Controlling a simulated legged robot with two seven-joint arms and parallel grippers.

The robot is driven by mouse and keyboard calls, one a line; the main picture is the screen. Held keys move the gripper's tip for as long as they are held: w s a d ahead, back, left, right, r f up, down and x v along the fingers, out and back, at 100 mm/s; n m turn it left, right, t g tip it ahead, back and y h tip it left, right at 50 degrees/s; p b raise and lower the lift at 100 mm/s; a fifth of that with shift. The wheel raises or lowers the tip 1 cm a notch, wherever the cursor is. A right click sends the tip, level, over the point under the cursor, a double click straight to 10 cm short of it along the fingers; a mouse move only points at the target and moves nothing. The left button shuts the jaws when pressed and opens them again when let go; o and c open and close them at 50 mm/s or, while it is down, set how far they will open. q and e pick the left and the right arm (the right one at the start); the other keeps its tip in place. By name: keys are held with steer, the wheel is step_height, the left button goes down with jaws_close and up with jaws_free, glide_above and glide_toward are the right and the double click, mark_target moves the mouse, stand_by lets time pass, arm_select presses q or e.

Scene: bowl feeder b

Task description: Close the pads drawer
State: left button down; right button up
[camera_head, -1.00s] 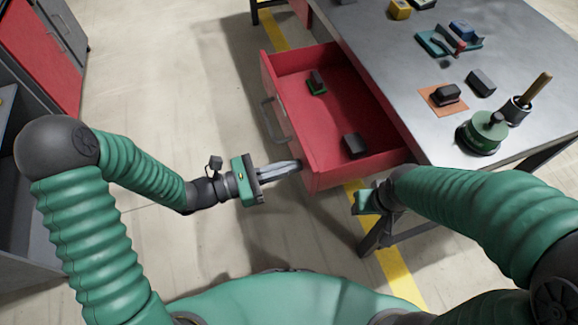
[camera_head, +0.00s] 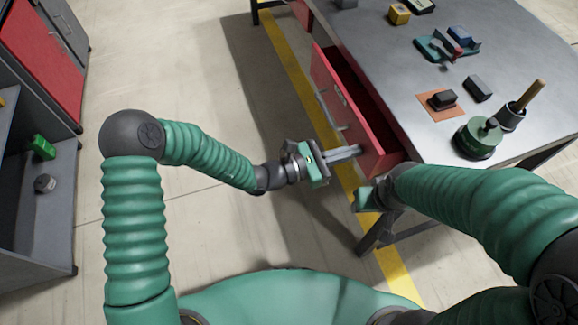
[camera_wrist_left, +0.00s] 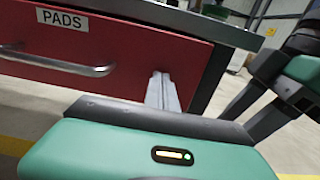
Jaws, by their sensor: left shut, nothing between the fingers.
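In the left wrist view the fingers (camera_wrist_left: 161,92) are against or very close to the front, right of the handle. My right gripper (camera_head: 366,198) is partly hidden by its arm near the bench's front corner.
The grey workbench top (camera_head: 400,65) holds a green round-based tool (camera_head: 478,138), a dark block on an orange mat (camera_head: 428,108), a teal holder (camera_head: 436,52) and a yellow box (camera_head: 399,14). A grey shelf (camera_head: 45,215) stands at left. The floor between is clear.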

arm_select(q)
steer(key=x, duration=0.7)
steer(key=shift+d+f, duration=0.1)
steer(key=shift+d, duration=0.2)
steer(key=shift+w+r, duration=0.1)
steer(key=shift+r, duration=0.1)
steer(key=shift+r, duration=0.1)
